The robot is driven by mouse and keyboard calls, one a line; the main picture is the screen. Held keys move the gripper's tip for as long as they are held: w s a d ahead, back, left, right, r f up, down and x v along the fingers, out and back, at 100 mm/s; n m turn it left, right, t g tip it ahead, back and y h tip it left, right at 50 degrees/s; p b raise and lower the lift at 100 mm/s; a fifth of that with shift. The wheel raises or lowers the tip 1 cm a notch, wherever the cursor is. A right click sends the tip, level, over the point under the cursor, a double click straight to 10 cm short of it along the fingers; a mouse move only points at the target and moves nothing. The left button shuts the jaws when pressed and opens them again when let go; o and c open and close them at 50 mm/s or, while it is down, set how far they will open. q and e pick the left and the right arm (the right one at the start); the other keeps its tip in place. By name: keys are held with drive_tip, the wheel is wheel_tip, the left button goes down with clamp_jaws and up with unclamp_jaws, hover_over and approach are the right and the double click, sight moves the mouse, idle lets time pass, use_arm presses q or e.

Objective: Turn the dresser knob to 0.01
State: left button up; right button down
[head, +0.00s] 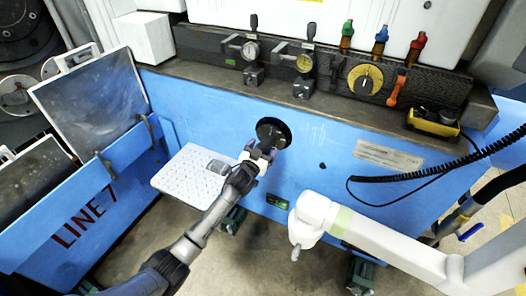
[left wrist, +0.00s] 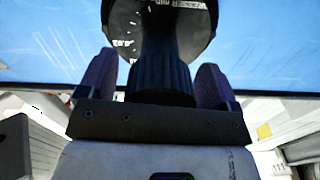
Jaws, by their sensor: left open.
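The dresser knob (head: 278,127) is a black round dial on the front of the blue machine panel. The left wrist view shows its ribbed black grip (left wrist: 160,75) and a dark dial disc with white marks (left wrist: 124,30). The marks are partly cut off and too small to read. My left gripper (head: 262,150) is at the knob. In the left wrist view the fingers of the left gripper (left wrist: 153,80) stand open on both sides of the ribbed grip, with a small gap visible at each side. My right gripper does not show.
A white perforated plate (head: 185,180) sits left of my left forearm. A white arm-like part with a green band (head: 360,232) stands at the right. A yellow dial (head: 365,79) and colored handles line the ledge above. A black coiled cable (head: 480,152) hangs at the right.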

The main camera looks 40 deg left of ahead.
use_arm(q)
drive_tip(key=shift+w, duration=0.1)
drive_tip(key=c, duration=0.9)
drive_tip(key=shift+c, duration=0.2)
drive_tip(key=shift+m+p, duration=0.45)
drive_tip(key=shift+m, duration=0.25)
drive_tip(key=shift+m+p, duration=0.45)
drive_tip(key=shift+m, duration=0.65)
drive_tip(key=m, duration=0.3)
drive_tip(key=shift+m+p, duration=0.3)
drive_tip(key=shift+p, duration=0.05)
drive_tip(key=shift+m, duration=0.3)
drive_tip(key=shift+a, duration=0.1)
